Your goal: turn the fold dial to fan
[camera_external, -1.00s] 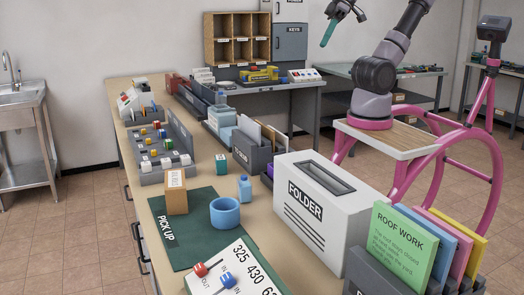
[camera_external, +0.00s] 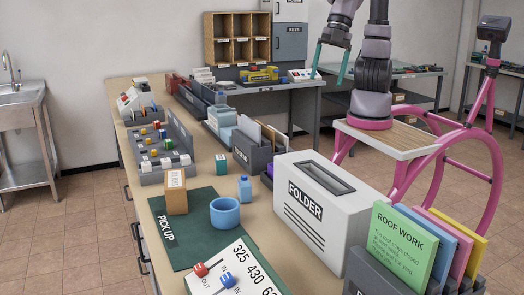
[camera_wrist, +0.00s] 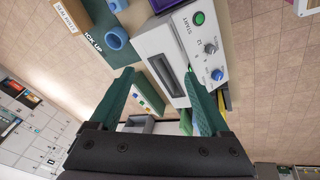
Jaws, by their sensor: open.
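The white folder machine (camera_external: 325,215) stands on the bench with a dark slot on top. Its control panel faces away in the external view. In the wrist view, the machine (camera_wrist: 150,42) shows a panel with a green START button (camera_wrist: 199,18), a grey knob (camera_wrist: 210,48) and a blue knob (camera_wrist: 218,75). I cannot read which knob is the fold dial or any fan mark. My gripper (camera_external: 331,68) is open and empty, raised well above and behind the machine. In the wrist view, its teal fingers (camera_wrist: 162,82) are spread apart and touch neither knob.
A blue cup (camera_external: 225,214) and a wooden block (camera_external: 176,192) stand on the green pick-up mat (camera_external: 190,255). A grey file holder (camera_external: 243,155) is behind. Air above the machine is clear.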

